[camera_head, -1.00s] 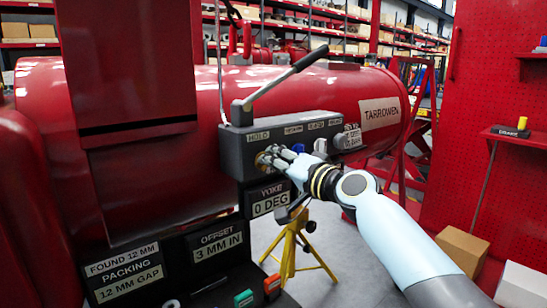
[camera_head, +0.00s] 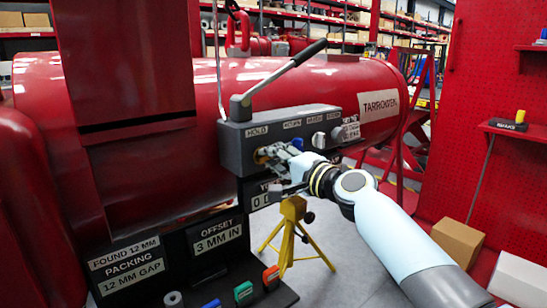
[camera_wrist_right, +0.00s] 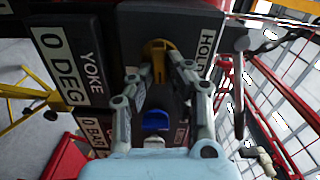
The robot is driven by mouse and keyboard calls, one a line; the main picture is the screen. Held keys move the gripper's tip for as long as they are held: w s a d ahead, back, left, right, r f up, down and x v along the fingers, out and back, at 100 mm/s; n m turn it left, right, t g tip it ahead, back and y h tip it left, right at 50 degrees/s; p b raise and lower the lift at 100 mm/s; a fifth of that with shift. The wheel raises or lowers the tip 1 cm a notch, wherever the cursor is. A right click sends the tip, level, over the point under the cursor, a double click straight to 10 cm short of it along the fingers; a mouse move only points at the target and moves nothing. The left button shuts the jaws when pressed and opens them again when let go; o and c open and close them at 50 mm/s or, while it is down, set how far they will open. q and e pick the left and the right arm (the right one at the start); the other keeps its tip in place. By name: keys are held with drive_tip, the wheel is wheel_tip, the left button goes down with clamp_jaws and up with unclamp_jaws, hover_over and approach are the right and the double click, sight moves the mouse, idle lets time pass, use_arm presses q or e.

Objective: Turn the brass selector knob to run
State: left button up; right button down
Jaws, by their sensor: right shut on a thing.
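The brass selector knob (camera_head: 260,155) is on the front of the dark grey control box (camera_head: 232,150), under a HOLD label (camera_head: 257,132). In the right wrist view the brass knob (camera_wrist_right: 157,60) shows its raised bar between my fingers, beside the HOLD label (camera_wrist_right: 207,52). My right gripper (camera_head: 266,154) is shut on the knob; it also shows in the wrist view (camera_wrist_right: 157,72). The fingers hide part of the knob in the head view. I cannot read a run mark. My left gripper is not in view.
A blue knob (camera_head: 297,144) and a white knob (camera_head: 319,140) sit right of the brass one. A long black-handled lever (camera_head: 275,75) rises above the box. A yellow stand (camera_head: 291,230) is below my right gripper. A red tank (camera_head: 210,85) lies behind.

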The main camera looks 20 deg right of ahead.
idle(0.3)
drive_tip(key=c, duration=1.3)
unclamp_jaws()
drive_tip(key=v, duration=1.2)
